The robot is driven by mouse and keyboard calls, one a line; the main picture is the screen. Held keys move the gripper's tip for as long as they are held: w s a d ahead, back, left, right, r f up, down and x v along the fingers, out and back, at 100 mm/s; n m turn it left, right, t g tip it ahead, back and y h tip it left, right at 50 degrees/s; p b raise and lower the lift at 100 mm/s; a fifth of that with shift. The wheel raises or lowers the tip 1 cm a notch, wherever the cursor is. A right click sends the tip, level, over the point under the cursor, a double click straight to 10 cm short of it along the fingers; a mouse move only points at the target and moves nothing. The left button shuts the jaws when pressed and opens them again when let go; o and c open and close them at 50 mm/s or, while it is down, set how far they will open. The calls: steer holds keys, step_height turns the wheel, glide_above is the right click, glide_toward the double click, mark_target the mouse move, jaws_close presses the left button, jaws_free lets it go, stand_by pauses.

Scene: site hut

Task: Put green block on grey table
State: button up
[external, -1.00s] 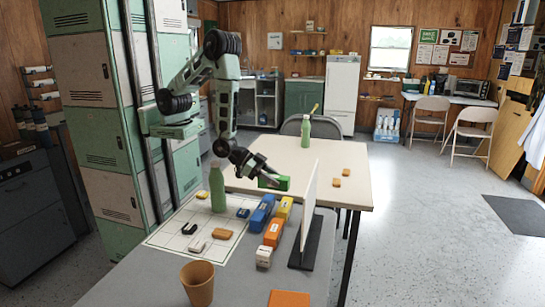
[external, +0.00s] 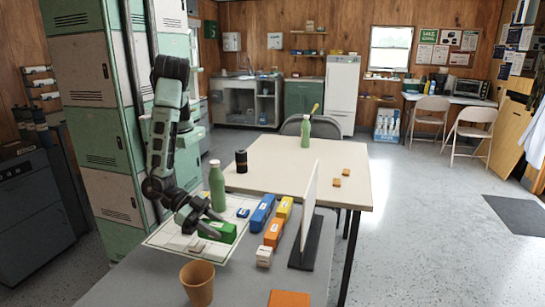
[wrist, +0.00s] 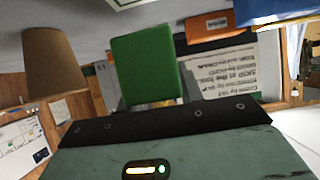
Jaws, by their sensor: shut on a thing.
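The green block (external: 221,232) is in my gripper (external: 212,224), over the white sheet on the grey table (external: 140,284). My gripper is shut on it, pointing down and toward the front right. The green block (wrist: 147,68) also shows at the centre of the wrist view, its broad face toward the camera. I cannot tell whether it touches the sheet or hangs just above it. Its left part is partly hidden by my gripper fingers in the external view.
A green bottle (external: 217,185) stands close behind the gripper. A brown cup (external: 197,282) stands in front. Blue (external: 261,212), yellow (external: 284,207) and orange (external: 274,232) blocks lie to the right, beside an upright white panel (external: 309,205). A cream table (external: 330,180) stands behind.

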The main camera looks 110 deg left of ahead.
steer(key=shift+f, duration=3.05)
steer(key=shift+f, duration=0.1)
steer(key=o, duration=1.1)
steer(key=shift+o, duration=0.2)
steer(key=shift+r, duration=0.2)
steer(key=v, duration=1.2)
steer(key=shift+b, duration=0.3)
